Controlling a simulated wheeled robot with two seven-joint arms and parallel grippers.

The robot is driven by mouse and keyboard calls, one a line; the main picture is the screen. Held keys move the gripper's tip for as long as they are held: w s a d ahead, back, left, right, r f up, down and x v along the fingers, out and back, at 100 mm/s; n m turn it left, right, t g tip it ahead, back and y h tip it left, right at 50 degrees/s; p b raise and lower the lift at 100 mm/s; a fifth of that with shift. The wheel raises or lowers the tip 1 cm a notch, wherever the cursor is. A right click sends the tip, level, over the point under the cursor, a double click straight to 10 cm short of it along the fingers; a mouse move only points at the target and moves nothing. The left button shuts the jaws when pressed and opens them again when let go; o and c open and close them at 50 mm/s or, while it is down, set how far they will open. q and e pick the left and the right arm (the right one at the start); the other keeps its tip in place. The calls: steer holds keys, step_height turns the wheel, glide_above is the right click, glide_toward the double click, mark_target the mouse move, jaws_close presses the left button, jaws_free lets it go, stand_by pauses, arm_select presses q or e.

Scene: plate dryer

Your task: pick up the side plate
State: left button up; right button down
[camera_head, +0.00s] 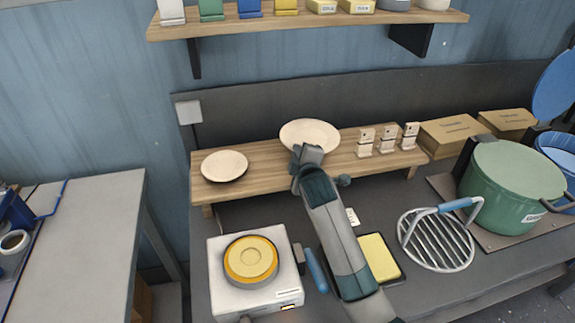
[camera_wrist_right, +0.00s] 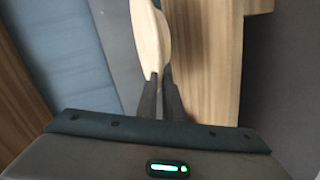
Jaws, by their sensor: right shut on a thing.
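The side plate (camera_head: 310,132), round and cream, is at the back of the wooden shelf board, tilted toward me. My right gripper (camera_head: 307,155) is shut on its near rim. In the right wrist view the plate (camera_wrist_right: 150,38) shows edge-on, its rim between the two fingertips (camera_wrist_right: 160,76). Whether the plate touches the board is hard to tell. A smaller-looking cream plate (camera_head: 224,166) lies on the left part of the board, apart from the gripper. My left gripper is not in view.
The wooden board (camera_head: 265,170) also bears several small labelled blocks (camera_head: 388,140). In front are a white appliance (camera_head: 227,292) with a yellow round top, a yellow sponge tray (camera_head: 380,258), a wire rack (camera_head: 437,242) and a green pot (camera_head: 510,180). An upper shelf (camera_head: 300,22) hangs above.

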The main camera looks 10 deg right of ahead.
steer(key=s+d+r+b, duration=0.1)
steer(key=d+r+b, duration=0.1)
steer(key=d+r, duration=0.3)
steer(key=d, duration=0.3)
steer(key=shift+s+d+r, duration=0.2)
steer(key=shift+s+d, duration=0.1)
stand_by(0.3)
